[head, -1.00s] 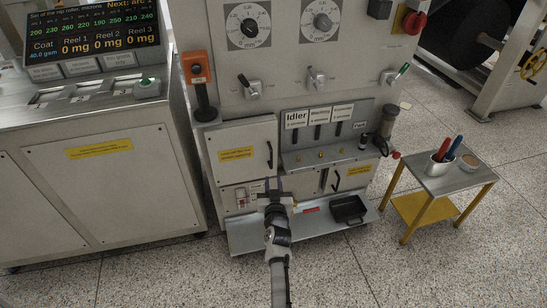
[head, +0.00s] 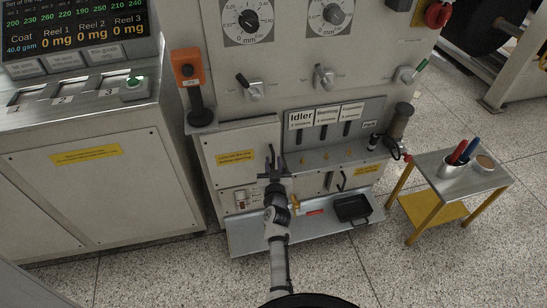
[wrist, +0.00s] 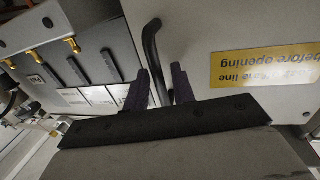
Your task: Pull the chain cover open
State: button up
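The chain cover (head: 243,140) is a pale grey door with a yellow label, on the lower left of the machine front, and it looks closed. The label reads "before opening" in the wrist view (wrist: 265,66). Its black bar handle (wrist: 153,48) runs vertically along the door's edge. My gripper (head: 272,168) is in front of this edge, partly hiding the handle in the head view. In the wrist view its two dark fingers (wrist: 161,84) are apart, with the handle's lower end between them. I cannot tell whether they touch it.
A lever panel (head: 320,128) is right of the cover. A low shelf (head: 245,240) juts out below, holding a black tray (head: 352,209). A small table (head: 445,185) with a pen cup stands at right. A grey cabinet (head: 90,190) is at left. Open floor lies in front.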

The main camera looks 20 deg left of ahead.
jog(key=shift+w, duration=0.1)
grip_shut()
jog(key=shift+r, duration=0.1)
dwell(0.5)
